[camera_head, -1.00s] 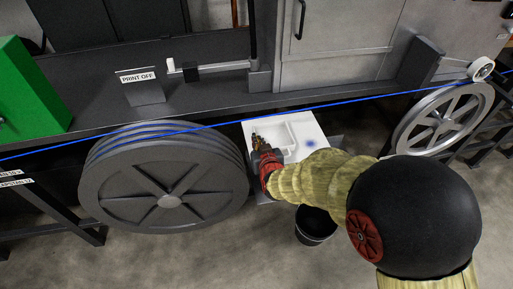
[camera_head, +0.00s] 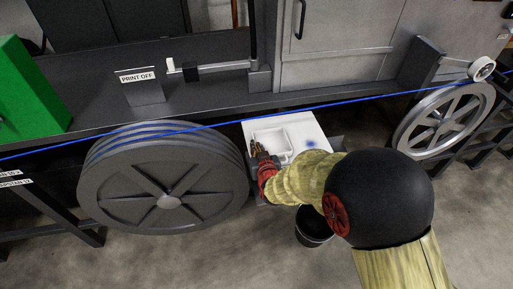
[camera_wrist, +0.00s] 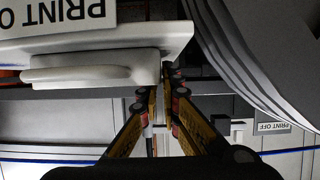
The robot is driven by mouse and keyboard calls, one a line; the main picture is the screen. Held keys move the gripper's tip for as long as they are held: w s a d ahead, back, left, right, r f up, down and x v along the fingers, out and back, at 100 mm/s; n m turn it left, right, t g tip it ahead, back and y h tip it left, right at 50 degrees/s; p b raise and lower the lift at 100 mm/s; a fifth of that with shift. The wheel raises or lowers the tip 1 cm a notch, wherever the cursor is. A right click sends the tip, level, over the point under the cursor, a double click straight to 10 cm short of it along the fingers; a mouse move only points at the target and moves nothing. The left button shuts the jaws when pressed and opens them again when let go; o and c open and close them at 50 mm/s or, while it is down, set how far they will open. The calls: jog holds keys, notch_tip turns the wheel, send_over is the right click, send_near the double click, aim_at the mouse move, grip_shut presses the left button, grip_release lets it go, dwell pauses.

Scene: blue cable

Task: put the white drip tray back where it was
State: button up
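The white drip tray (camera_head: 281,132) is a shallow rectangular tray over the white board (camera_head: 311,126) between the two wheels. My gripper (camera_head: 256,149) is at the tray's left end. In the wrist view the tray (camera_wrist: 85,70) is seen side-on, its end reaching between the fingertips of my gripper (camera_wrist: 161,85). The fingers are close together and look shut on that end. The exact contact is hidden by the fingers. The tray lies close along the board; I cannot tell whether it rests on it.
A large grey grooved wheel (camera_head: 125,203) stands close to the left of my gripper. A blue cable (camera_head: 345,99) runs above the board. A smaller wheel (camera_head: 440,122) is to the right, and a black bucket (camera_head: 313,228) is on the floor below.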

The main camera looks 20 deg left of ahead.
jog(key=o, duration=0.4)
jog(key=shift+r, duration=0.1)
jog(key=shift+r, duration=0.15)
jog(key=p+v, duration=0.1)
jog(key=v, duration=1.1)
